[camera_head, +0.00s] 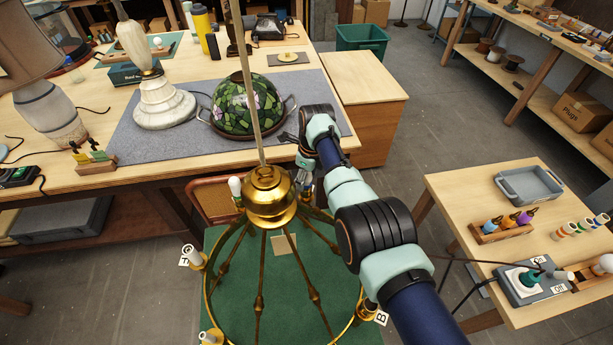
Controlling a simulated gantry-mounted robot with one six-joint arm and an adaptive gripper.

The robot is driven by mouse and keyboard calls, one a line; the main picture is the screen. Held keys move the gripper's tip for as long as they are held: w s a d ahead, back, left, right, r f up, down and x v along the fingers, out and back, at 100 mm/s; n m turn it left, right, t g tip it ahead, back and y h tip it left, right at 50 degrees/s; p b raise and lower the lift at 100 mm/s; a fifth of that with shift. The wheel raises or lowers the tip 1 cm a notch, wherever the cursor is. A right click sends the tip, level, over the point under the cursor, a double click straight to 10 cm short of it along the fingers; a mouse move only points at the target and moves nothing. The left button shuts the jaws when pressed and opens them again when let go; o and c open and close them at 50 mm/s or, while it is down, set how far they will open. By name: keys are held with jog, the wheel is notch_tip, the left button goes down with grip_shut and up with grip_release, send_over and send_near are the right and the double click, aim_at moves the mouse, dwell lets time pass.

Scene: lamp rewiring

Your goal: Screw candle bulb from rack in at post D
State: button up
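A brass chandelier (270,197) hangs in the middle, with posts with pale sleeves around its ring. A front-right tag reads B (381,318); the left tag (187,256) is hard to read. No D tag is legible. A far-left post carries a white rounded piece (235,187). My gripper (303,182) is at the far right side of the ring, mostly dark and small; my arm comes in from the lower right. I cannot tell if its fingers are open or hold anything.
The right table (470,190) also bears a grey tray (530,185), a second row of small cylinders (583,226) and an On/Off switch box (530,287). On the back workbench, a stained-glass shade (240,108) and lamp base (163,105) stand on a grey mat (125,150).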

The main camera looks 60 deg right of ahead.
aim_at(311, 175)
notch_tip(311, 175, up, 12)
jog(key=s, duration=0.1)
jog(key=shift+s, duration=0.25)
jog(key=shift+a, duration=0.1)
dwell(0.4)
